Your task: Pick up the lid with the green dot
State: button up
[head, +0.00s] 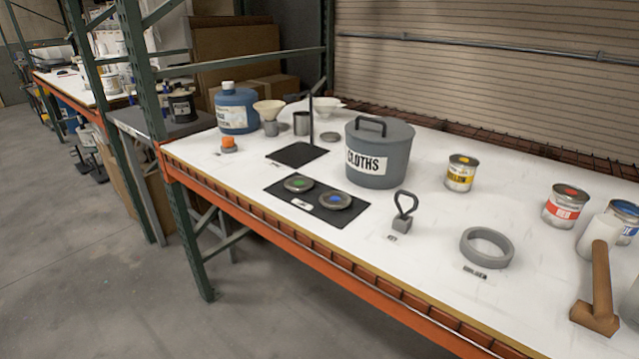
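The lid with the green dot (298,184) is a small round grey lid lying flat on a black mat (339,217) near the front edge of the white table. A second grey lid with a blue dot (335,201) lies to its right on the same mat. A small white label sits between them at the front. Both lids are uncovered in the head view. My gripper is not in view.
Behind the mat stands a grey lidded CLOTHS pot (398,141). A black stand (298,153) with an upright rod is behind left. A grey key-like block (402,224), a ring (487,247), paint cans (566,206) and a mallet (601,280) are to the right.

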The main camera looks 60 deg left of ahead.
aim_at(297, 184)
jog(key=u, duration=2.15)
jog(key=z, duration=0.45)
jog(key=l+z, duration=0.1)
jog(key=z, duration=0.75)
jog(key=l+z, duration=0.1)
jog(key=z, duration=0.75)
jog(key=u, duration=2.2)
jog(key=i+j+z, duration=0.15)
jog(key=i+j, duration=0.25)
jog(key=j, duration=0.15)
